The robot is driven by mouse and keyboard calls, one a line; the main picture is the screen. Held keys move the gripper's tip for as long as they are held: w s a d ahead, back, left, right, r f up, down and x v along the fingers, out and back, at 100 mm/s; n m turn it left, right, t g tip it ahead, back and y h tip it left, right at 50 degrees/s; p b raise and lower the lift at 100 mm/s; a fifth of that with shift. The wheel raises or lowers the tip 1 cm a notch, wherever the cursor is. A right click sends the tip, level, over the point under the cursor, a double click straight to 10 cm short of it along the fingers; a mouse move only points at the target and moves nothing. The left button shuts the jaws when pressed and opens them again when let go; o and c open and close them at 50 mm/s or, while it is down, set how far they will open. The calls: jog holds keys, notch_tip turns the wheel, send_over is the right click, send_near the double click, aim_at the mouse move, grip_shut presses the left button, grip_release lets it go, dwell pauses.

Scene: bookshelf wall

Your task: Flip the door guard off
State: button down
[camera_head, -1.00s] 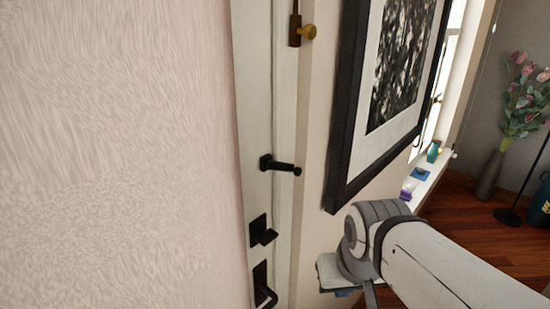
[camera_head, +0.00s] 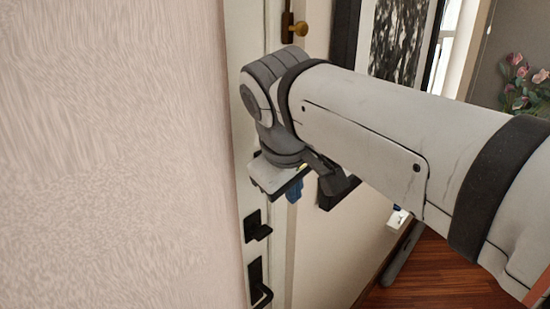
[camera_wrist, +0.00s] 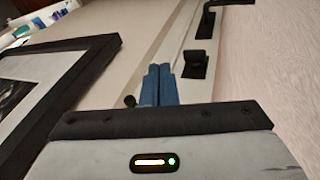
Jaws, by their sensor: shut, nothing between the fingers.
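The door guard's dark round knob (camera_wrist: 130,101) shows just left of my gripper's blue fingers in the wrist view. The rest of the guard is hidden behind the fingers and gripper body, and my arm hides the guard in the head view. My gripper (camera_wrist: 158,72) is shut and empty, with its fingers together, close beside the guard; contact cannot be told.
Below the guard on the door are a black latch (camera_head: 257,227) and a black lever handle (camera_head: 260,287). A brass fitting (camera_head: 294,28) is above. A black-framed picture (camera_wrist: 55,85) hangs on the wall close by. A pink wall (camera_head: 120,150) fills the left.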

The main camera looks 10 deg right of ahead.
jog(key=a+r+n+t+h, duration=0.1)
jog(key=a+r+n, duration=0.1)
jog(key=r, duration=1.1)
jog(key=shift+w+a+t+h, duration=0.3)
jog(key=shift+w+a+t, duration=0.1)
jog(key=shift+a, duration=0.2)
jog(key=shift+f, duration=0.1)
jog(key=x, duration=1.4)
jog(key=shift+p, duration=0.4)
jog(key=shift+d, duration=0.1)
